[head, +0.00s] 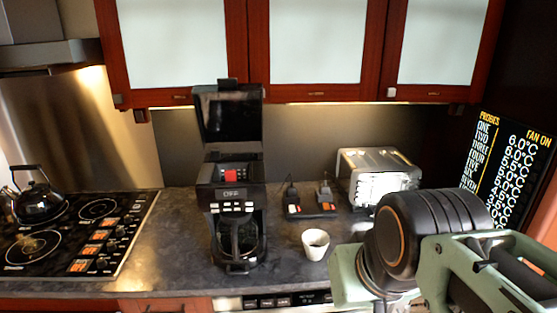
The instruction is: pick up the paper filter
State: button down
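A small white cup-shaped piece, which looks like the paper filter (315,244), stands upright on the dark counter near its front edge, right of the coffee maker. Its open top faces up and nothing touches it. The black coffee maker (234,206) has its lid raised, and a glass carafe (238,240) sits in its base. My arm, pale green and black, fills the lower right, to the right of the filter. No fingertips of my gripper can be made out.
Two small black devices (310,209) and a silver toaster (377,175) stand behind the filter. A stove with a kettle (38,203) is at the left. Cabinets (315,45) hang above. The counter (172,245) between stove and coffee maker is clear.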

aim_at(316, 242)
jog(key=z, duration=0.15)
jog(key=i+l, duration=0.15)
jog(key=l, duration=0.25)
jog(key=i+l+u, duration=0.1)
jog(key=l, duration=0.3)
jog(key=i+l, duration=0.2)
jog(key=l, duration=0.2)
jog(key=i+l+u, duration=0.1)
jog(key=l, duration=0.7)
jog(key=i+l+u, duration=0.1)
jog(key=l, duration=0.3)
jog(key=k+l, duration=0.1)
jog(key=l, duration=0.15)
jog(key=i+j, duration=0.15)
jog(key=i, duration=0.2)
